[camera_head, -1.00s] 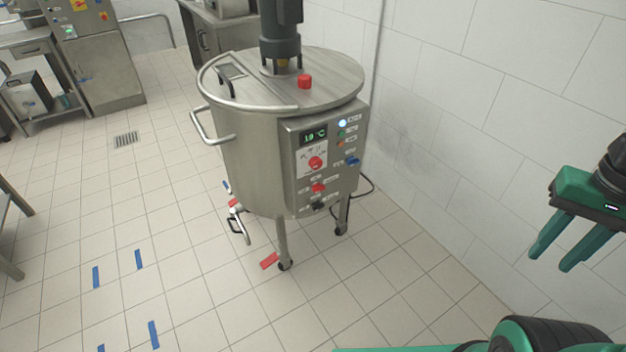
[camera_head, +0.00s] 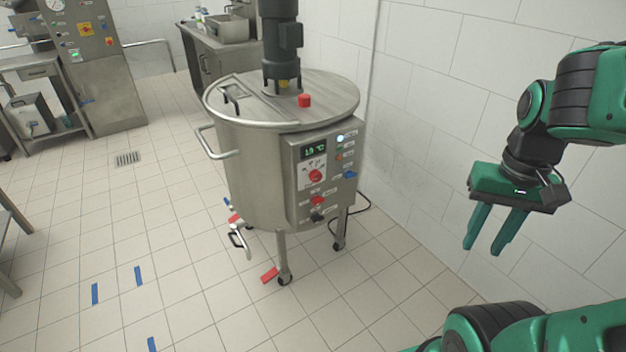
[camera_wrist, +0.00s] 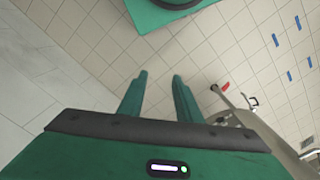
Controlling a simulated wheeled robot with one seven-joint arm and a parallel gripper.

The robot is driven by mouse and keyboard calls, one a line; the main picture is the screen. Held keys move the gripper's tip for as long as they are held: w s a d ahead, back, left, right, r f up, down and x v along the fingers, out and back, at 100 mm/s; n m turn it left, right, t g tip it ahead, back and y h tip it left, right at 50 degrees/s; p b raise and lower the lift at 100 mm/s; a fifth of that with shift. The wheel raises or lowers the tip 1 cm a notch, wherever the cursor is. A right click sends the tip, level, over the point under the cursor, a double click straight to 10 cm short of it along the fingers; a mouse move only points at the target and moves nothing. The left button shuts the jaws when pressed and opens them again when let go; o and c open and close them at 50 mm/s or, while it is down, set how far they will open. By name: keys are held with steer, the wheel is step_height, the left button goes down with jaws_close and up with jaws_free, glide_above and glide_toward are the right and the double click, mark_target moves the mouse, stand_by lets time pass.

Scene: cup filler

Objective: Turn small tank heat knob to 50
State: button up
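The small steel tank (camera_head: 262,170) stands on legs with casters in the middle of the head view. Its control panel (camera_head: 327,150) faces me, with a green-lit display (camera_head: 314,152) that seems to read about 1.9 °C. Below the display is a large red knob (camera_head: 315,176) on a white dial plate. Lower are a smaller red knob (camera_head: 317,200) and a black knob (camera_head: 317,216). A blue knob (camera_head: 350,174) is at the right. The labels are too small to read. My gripper (camera_head: 484,250) is open and empty, pointing down, well right of the tank. The wrist view shows its fingers (camera_wrist: 155,95) apart.
A tiled wall (camera_head: 430,130) runs along the right behind the tank. A cable (camera_head: 368,200) lies beside the tank. A valve pipe (camera_head: 241,242) sticks out low at its left.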

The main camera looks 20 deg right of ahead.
steer(key=o, duration=0.5)
steer(key=shift+s+r, duration=0.1)
steer(key=shift+s, duration=0.1)
steer(key=n+t+y, duration=0.4)
steer(key=n+t, duration=0.6)
steer(key=t, duration=0.3)
glide_toward(318, 176)
steer(key=x, duration=0.9)
steer(key=shift+w, duration=0.15)
steer(key=shift+c, duration=0.4)
